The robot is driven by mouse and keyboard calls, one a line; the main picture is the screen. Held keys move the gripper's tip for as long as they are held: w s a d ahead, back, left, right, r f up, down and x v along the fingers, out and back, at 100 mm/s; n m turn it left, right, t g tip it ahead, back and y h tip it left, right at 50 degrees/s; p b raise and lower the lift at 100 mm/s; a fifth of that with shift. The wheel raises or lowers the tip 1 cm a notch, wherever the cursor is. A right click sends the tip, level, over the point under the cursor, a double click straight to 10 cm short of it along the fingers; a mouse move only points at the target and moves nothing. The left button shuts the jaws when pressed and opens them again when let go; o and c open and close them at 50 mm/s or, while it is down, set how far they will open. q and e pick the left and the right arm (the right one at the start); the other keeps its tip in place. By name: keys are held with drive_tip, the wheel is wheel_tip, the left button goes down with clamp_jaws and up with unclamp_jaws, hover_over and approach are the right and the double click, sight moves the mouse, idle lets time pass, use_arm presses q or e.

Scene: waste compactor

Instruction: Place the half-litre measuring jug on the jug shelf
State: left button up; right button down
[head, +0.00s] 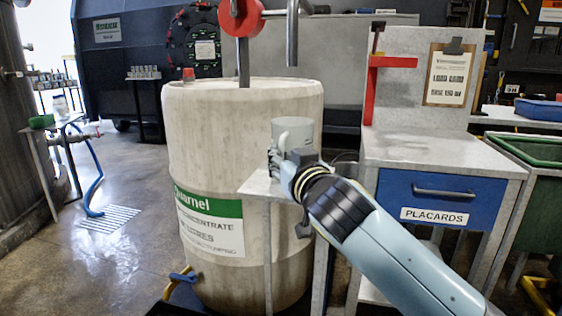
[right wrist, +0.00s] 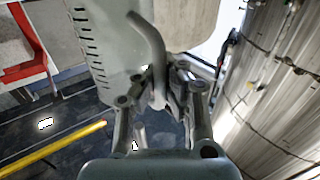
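The measuring jug (head: 292,128) is a grey cup with a side handle, upright in front of the big drum. In the right wrist view the jug (right wrist: 100,35) shows dark graduation marks, and its curved handle (right wrist: 150,38) runs down between the fingers. My right gripper (head: 284,165) is closed on the handle; its fingers also show in the right wrist view (right wrist: 160,92). A small grey shelf plate (head: 256,186) lies just below the jug. The jug's base is hidden by my gripper, so I cannot tell whether it touches the plate. My left gripper is not in view.
The pale drum (head: 210,130) stands close behind the jug. A red wheel and grey pipes (head: 241,18) hang above it. A grey bench with a blue drawer (head: 440,198) stands to the right, beside a green bin (head: 540,200). Open floor (head: 100,255) lies at left.

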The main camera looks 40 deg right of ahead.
drive_tip(key=c, duration=2)
unclamp_jaws()
drive_tip(key=shift+f, duration=0.1)
drive_tip(key=o, duration=0.5)
